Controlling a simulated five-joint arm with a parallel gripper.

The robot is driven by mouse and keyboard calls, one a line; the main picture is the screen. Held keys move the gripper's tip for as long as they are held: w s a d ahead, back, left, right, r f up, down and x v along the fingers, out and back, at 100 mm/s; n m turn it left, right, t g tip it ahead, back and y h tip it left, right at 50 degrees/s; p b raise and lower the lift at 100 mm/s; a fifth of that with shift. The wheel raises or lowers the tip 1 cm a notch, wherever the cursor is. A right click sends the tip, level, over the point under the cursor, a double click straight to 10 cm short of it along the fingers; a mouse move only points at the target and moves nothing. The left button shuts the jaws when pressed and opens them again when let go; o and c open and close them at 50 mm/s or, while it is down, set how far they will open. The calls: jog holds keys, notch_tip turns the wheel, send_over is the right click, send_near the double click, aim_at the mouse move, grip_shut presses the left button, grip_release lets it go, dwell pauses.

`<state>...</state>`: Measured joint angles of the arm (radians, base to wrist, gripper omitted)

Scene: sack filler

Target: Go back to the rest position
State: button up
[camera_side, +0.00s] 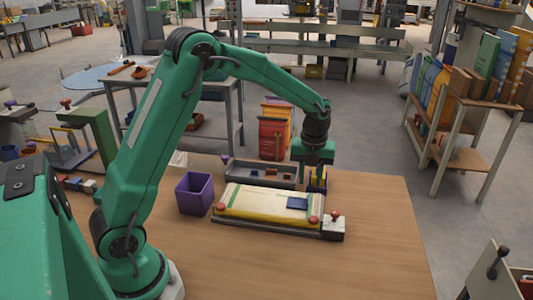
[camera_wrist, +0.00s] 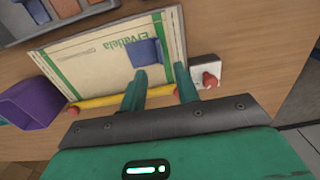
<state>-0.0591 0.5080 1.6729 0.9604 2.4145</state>
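A cream sack with green stripes and print (camera_side: 262,204) lies flat on a low grey fixture (camera_side: 333,231) on the wooden table. It also shows in the wrist view (camera_wrist: 95,62). A small blue piece (camera_side: 298,203) rests on the sack's right part, and also shows in the wrist view (camera_wrist: 146,52). My gripper (camera_side: 318,184) points down by the sack's right far side. In the wrist view, its two green fingers (camera_wrist: 160,82) are apart with nothing seen between them. Whether the fingertips touch the sack or fixture cannot be told.
A purple open bin (camera_side: 194,193) stands left of the sack. A grey tray with small parts (camera_side: 262,173) sits behind it. Red knobs (camera_side: 313,219) mark the fixture's corners, and a yellow bar (camera_wrist: 108,98) runs along the sack's edge. The table's front right (camera_side: 370,265) is clear.

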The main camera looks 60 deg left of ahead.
jog(key=shift+r, duration=0.35)
jog(key=s+d+r+n+t, duration=0.2)
jog(key=s+r+n+t, duration=0.1)
jog(key=s+r+n, duration=0.85)
jog(key=s+r+n+t, duration=0.2)
jog(key=s+n, duration=1.2)
jog(key=n, duration=0.1)
jog(key=shift+s+d+r+t, duration=0.3)
jog(key=shift+d, duration=0.15)
